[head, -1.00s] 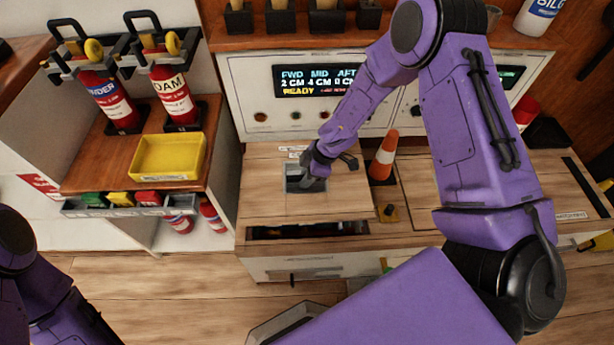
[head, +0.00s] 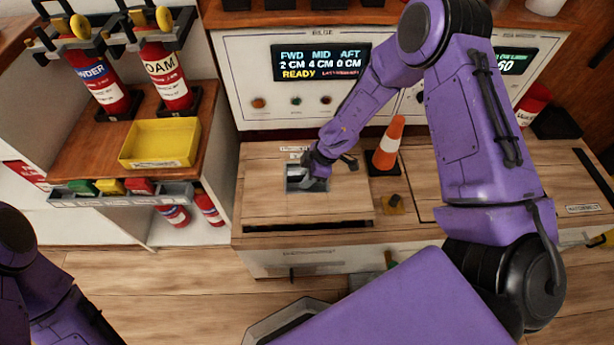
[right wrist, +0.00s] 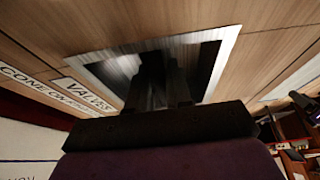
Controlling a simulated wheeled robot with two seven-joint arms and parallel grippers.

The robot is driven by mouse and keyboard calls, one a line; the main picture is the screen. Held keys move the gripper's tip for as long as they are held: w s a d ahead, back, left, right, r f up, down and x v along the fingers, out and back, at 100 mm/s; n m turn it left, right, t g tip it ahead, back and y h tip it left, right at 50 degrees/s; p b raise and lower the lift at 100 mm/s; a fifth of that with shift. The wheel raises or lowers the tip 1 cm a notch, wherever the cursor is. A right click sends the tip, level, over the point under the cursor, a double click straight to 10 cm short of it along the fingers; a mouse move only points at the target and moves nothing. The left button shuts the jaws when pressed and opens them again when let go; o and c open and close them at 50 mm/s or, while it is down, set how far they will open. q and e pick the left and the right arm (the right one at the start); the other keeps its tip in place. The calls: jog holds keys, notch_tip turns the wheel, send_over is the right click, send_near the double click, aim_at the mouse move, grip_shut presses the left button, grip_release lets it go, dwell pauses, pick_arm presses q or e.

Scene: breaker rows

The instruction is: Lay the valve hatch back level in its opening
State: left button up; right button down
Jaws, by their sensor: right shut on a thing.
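The valve hatch (head: 265,205) is a square wooden panel in the bench top, with a metal-framed recessed pull. My right gripper (head: 312,182) reaches down into this recess and is shut on the hatch's pull, whose bar is mostly hidden by the fingers. In the right wrist view the fingers (right wrist: 160,85) go into the dark recess, inside its pale metal frame (right wrist: 225,50). A narrow dark gap (head: 300,227) shows along the hatch's front edge, so the hatch does not look quite flush there. Only part of my left arm shows at the lower left; its gripper is out of view.
A "VALVES" label (right wrist: 90,95) lies beside the recess. A panel display (head: 320,62) reads READY. A yellow tray (head: 160,144) sits at left.

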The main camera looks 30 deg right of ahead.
dwell(0.3)
jog(key=shift+f+b, duration=0.65)
jog(key=shift+f, duration=0.2)
jog(key=shift+f+b, duration=1.3)
jog(key=shift+f, duration=0.05)
jog(key=c, duration=1)
grip_release()
jog(key=shift+o, duration=0.2)
jog(key=shift+s, duration=0.1)
